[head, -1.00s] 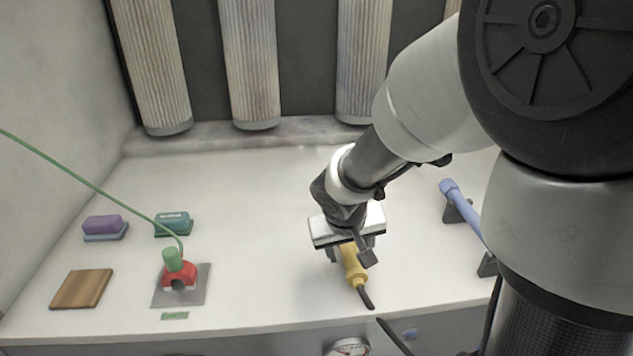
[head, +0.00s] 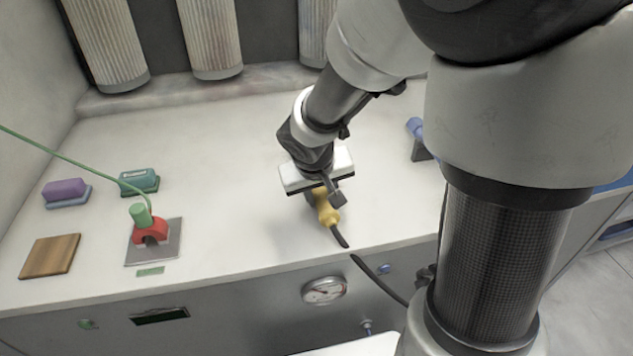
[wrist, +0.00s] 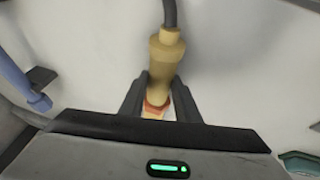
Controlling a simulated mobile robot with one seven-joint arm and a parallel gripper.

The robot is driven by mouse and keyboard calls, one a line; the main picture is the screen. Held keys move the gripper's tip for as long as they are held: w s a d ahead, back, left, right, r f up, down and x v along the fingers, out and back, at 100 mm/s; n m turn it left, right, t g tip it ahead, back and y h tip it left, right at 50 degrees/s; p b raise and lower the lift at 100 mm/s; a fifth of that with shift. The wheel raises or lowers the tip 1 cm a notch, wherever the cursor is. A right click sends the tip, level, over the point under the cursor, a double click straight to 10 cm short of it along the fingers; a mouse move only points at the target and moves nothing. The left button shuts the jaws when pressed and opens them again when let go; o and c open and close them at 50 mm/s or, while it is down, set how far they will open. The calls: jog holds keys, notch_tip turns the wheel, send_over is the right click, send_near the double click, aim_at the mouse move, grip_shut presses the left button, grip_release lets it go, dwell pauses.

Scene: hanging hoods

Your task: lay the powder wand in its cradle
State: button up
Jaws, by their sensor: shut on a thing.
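My gripper (head: 324,194) is shut on a yellow wand (head: 327,212) with a dark hose at its end, over the front middle of the white worktop. In the wrist view the wand (wrist: 166,60) stands between my dark fingers (wrist: 159,95), its hose running away at the top. An orange-red part shows between the fingers. A blue bar (head: 415,127) rests on a dark bracket (head: 422,149) to the right, mostly hidden behind my arm. The wrist view shows the bar (wrist: 18,78) with dark supports at left. I cannot tell whether these supports are the cradle.
A red holder (head: 150,231) with a green-hosed piece stands on a grey plate (head: 170,250) at left. A wooden block (head: 50,256), a purple block (head: 64,189) and a teal block (head: 138,179) lie nearby. Pleated filters (head: 211,38) hang behind. The worktop between is clear.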

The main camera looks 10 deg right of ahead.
notch_tip(320, 180, up, 15)
jog(key=p, duration=0.8)
jog(key=shift+d, duration=0.1)
dwell(0.4)
